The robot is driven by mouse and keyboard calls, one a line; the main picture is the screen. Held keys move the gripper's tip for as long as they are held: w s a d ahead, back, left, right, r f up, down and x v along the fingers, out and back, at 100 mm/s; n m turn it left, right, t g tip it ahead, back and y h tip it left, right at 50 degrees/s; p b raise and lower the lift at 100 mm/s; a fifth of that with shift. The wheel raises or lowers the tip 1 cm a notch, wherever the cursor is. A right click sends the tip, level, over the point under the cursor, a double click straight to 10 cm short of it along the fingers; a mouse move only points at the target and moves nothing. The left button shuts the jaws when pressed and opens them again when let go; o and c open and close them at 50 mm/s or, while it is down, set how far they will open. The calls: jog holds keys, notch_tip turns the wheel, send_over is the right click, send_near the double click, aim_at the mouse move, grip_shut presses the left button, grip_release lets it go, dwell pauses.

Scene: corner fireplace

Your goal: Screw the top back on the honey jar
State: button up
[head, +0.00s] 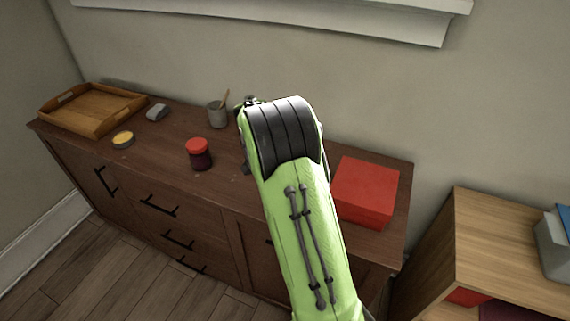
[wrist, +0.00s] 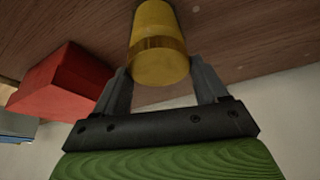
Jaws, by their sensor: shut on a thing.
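The honey jar (wrist: 157,44) shows in the wrist view as an amber band with yellow beyond it, over the brown wood top. Its yellow top (wrist: 160,68) is at the near end, in line with the jar. My gripper (wrist: 161,74) is shut on the top, one dark finger on each side. I cannot tell whether the top is seated or only lies against the jar. In the head view my arm hides the jar, the top and my fingers.
On the dark wooden dresser (head: 140,170) stand a red-lidded jar (head: 200,155), a yellow-topped tin (head: 123,139), a grey cup (head: 217,115), a small grey item (head: 157,112) and a wooden tray (head: 95,108). A red box (head: 365,190) is right of my arm.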

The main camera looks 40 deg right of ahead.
jog(key=shift+s+f+m+g, duration=0.15)
jog(key=shift+m+g, duration=0.35)
jog(key=shift+m, duration=0.6)
jog(key=shift+p, duration=0.3)
jog(key=shift+m+g+p, duration=0.5)
jog(key=shift+m+g, duration=0.1)
jog(key=shift+m, duration=0.8)
jog(key=o, duration=1.2)
jog(key=shift+r, duration=0.25)
jog(key=shift+r+p, duration=1.15)
jog(key=shift+r, duration=0.3)
